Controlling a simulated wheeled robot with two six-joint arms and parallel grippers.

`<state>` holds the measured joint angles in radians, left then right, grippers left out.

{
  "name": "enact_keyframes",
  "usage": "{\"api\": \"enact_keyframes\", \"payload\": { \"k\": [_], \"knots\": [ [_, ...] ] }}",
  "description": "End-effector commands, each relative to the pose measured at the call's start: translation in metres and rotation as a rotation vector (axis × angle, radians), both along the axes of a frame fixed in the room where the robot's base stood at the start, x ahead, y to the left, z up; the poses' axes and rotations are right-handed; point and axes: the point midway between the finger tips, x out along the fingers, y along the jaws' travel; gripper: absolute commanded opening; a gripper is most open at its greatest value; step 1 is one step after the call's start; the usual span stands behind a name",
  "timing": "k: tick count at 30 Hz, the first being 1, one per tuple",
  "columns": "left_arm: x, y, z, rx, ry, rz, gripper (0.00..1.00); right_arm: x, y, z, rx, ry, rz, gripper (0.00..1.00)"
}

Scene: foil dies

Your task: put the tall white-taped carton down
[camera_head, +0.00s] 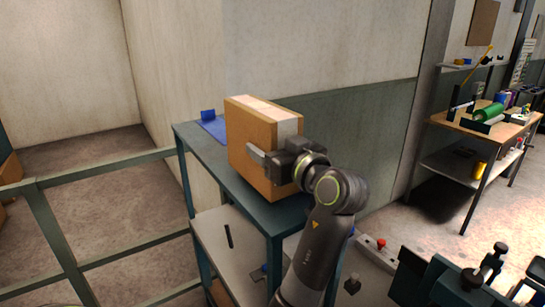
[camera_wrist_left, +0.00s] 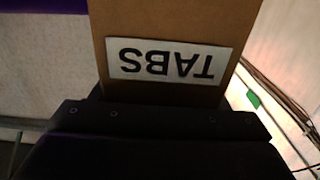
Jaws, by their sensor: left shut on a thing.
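The tall carton (camera_head: 262,140) is brown cardboard with white tape (camera_head: 268,108) along its top and down one edge. It stands upright over the teal-framed table (camera_head: 192,140). Its lower edge looks at or very near the tabletop; I cannot tell if it touches. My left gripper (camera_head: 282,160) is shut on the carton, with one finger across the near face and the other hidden. In the left wrist view, the carton (camera_wrist_left: 175,20) fills the upper middle and bears an upside-down "TABS" label (camera_wrist_left: 168,60). My right gripper is not in view.
A blue mat (camera_head: 216,128) lies behind the carton on the tabletop. A lower shelf (camera_head: 225,245) holds small items. A teal rail (camera_head: 110,172) runs at left, and a wall stands behind. A wooden workbench (camera_head: 470,130) with tools is at far right, across open floor.

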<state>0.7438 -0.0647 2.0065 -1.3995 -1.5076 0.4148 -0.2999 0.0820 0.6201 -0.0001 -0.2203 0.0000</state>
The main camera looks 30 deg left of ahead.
Motion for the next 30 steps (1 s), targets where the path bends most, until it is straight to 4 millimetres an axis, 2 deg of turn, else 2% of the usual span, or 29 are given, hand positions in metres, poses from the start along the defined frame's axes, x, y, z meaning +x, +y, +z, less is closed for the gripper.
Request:
{"api": "enact_keyframes", "payload": {
  "k": [6,18,19,23,30],
  "knots": [
    [0.0,0.0,-0.023,0.003,-0.001,0.0,0.25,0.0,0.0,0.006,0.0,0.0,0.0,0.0],
    [0.0,0.0,-0.03,0.003,-0.003,0.0,0.25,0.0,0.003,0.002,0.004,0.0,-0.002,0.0],
    [0.0,0.0,-0.03,0.0,0.0,0.0,0.72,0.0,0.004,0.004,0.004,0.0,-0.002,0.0],
    [0.0,0.0,-0.029,0.0,0.0,0.0,0.89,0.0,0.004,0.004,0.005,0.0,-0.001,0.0],
    [0.0,0.0,-0.029,0.0,0.0,0.0,0.9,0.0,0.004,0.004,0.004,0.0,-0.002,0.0]
  ]
}}
